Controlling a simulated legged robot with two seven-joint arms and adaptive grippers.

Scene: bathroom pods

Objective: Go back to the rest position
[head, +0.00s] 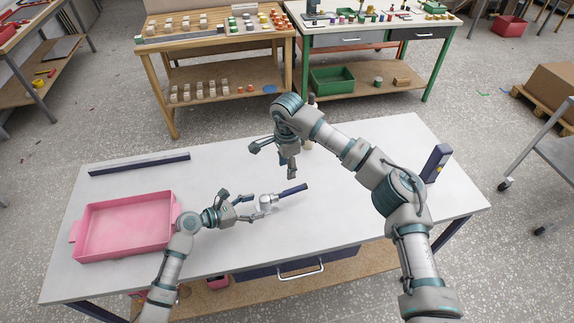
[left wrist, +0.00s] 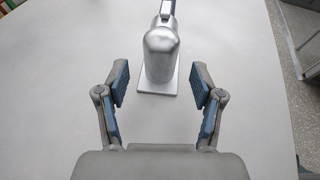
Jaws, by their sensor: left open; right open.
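My left gripper (head: 257,205) is low over the white table (head: 345,225), open and empty. A silver thing with a dark blue handle (head: 293,190) lies just ahead of its fingertips. In the left wrist view the silver rounded body (left wrist: 161,55) and its square base plate sit ahead of and between the spread fingers, with no finger touching it. The left gripper also shows there (left wrist: 160,88). My right gripper (head: 273,163) is open, hanging above the back middle of the table, behind the silver thing. I cannot see anything held in it.
A pink tray (head: 82,252) is on the table's left. A dark blue bar (head: 140,163) lies at the back left. A blue upright block (head: 436,165) stands at the right. Benches with small parts (head: 215,43) are behind. The table's front right is clear.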

